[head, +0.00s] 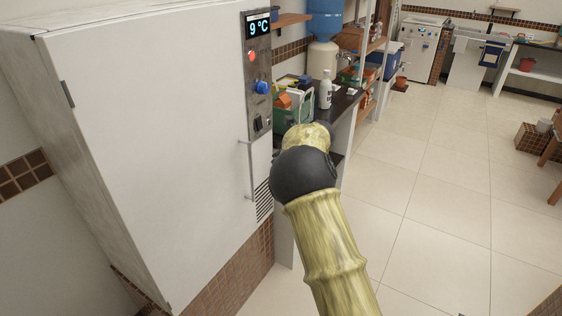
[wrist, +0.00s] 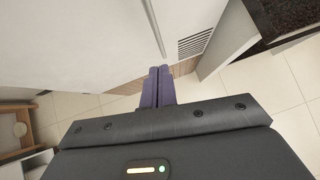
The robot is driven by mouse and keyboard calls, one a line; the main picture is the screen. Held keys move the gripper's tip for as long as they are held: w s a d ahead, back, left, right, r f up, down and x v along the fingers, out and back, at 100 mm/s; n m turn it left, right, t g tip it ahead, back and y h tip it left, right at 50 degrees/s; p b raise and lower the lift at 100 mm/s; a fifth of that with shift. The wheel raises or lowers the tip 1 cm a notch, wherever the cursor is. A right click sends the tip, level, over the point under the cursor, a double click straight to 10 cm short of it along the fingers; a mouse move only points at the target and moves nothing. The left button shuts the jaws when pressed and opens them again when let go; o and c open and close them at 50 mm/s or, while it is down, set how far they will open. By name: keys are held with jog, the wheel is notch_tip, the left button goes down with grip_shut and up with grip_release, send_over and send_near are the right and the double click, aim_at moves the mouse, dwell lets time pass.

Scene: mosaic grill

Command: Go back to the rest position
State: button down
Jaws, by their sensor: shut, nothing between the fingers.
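My gripper (wrist: 158,86) shows in the wrist view, with its two purple fingers together and nothing between them. It points toward the lower part of a white fridge (wrist: 80,40), near the fridge's thin door handle (wrist: 154,28) and vent grille (wrist: 195,43). In the head view my arm reaches up from the bottom toward the fridge, and the gripper itself is hidden. The fridge (head: 150,130) stands closed at the left, with its handle (head: 250,170) on the right side of the door. Its panel display (head: 259,25) reads 9 °C.
A dark counter (head: 345,105) right of the fridge holds a green crate (head: 293,112) and a white bottle (head: 325,90). A blue water jug (head: 325,15) stands behind. Open tiled floor (head: 440,200) lies to the right. A wooden shelf unit (wrist: 15,125) shows at the wrist view's left.

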jog(key=shift+v, duration=0.9)
jog(key=d+r+m+t+h+p, duration=0.15)
jog(key=d+r+m+t, duration=0.35)
jog(key=d+r+m, duration=0.6)
jog(key=s+d+f+m+h+p, duration=0.35)
jog(key=s+d+m, duration=0.3)
jog(key=m, duration=0.85)
jog(key=s+f+m+g+h+p, duration=0.1)
jog(key=s+m+g, duration=0.3)
jog(key=s+m, duration=0.6)
jog(key=s+f+m+g+p, duration=0.1)
jog(key=s+f+m+g, duration=0.2)
jog(key=s+m, duration=0.7)
jog(key=s+g, duration=0.1)
jog(key=s, duration=1)
jog(key=shift+s+d+f+h, duration=0.15)
jog(key=shift+s+f+h, duration=0.1)
jog(key=shift+f+h, duration=0.15)
